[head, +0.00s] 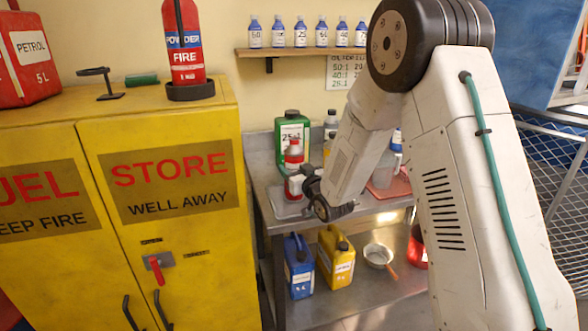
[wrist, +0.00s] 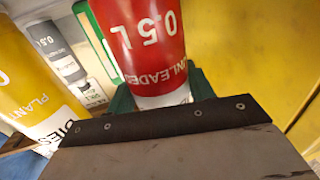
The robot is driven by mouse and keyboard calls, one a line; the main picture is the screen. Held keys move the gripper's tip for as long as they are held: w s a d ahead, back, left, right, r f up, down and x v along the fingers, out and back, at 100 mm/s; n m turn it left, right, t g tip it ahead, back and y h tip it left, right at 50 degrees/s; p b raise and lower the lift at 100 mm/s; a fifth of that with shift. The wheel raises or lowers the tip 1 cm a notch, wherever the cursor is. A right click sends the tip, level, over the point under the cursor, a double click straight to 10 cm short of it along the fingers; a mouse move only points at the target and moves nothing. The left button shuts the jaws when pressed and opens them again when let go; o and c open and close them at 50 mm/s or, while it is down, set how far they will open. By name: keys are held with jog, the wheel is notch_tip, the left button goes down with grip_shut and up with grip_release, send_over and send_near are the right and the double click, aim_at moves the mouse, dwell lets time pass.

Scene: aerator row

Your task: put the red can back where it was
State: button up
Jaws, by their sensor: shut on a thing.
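The red can (wrist: 150,40) fills the upper middle of the wrist view, with white "0.5 L" and "UNLEADED" lettering upside down and a pale band at its end. My gripper (wrist: 165,110) is shut on it; the dark jaw edge and green pads sit against the can. In the head view the red can (head: 294,157) shows in front of a green can on the steel bench, with my gripper (head: 308,188) at its right side. Whether its base touches the surface below cannot be told.
The bench (head: 262,190) holds a green can (head: 292,126), grey bottles and a pale tray (head: 290,209). Blue (head: 299,268) and yellow (head: 336,258) jugs and a pan (head: 378,255) stand on the lower shelf. A yellow cabinet (head: 200,245) stands close on the left.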

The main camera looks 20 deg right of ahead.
jog(key=shift+f, duration=0.1)
jog(key=o, duration=1)
jog(key=shift+o, duration=0.2)
jog(key=shift+s, duration=0.2)
jog(key=s+d+r+g+h, duration=0.1)
jog(key=s+r+g, duration=0.2)
jog(key=s, duration=1.3)
jog(key=s+d+r+m+g+h, duration=0.1)
jog(key=s+r+g, duration=0.3)
jog(key=s, duration=1.2)
jog(key=s+d+r+m+g+h, duration=0.1)
jog(key=s+r+g, duration=0.3)
jog(key=s+g, duration=0.5)
jog(key=s, duration=0.7)
jog(key=shift+s+d, duration=0.2)
jog(key=shift+s, duration=0.1)
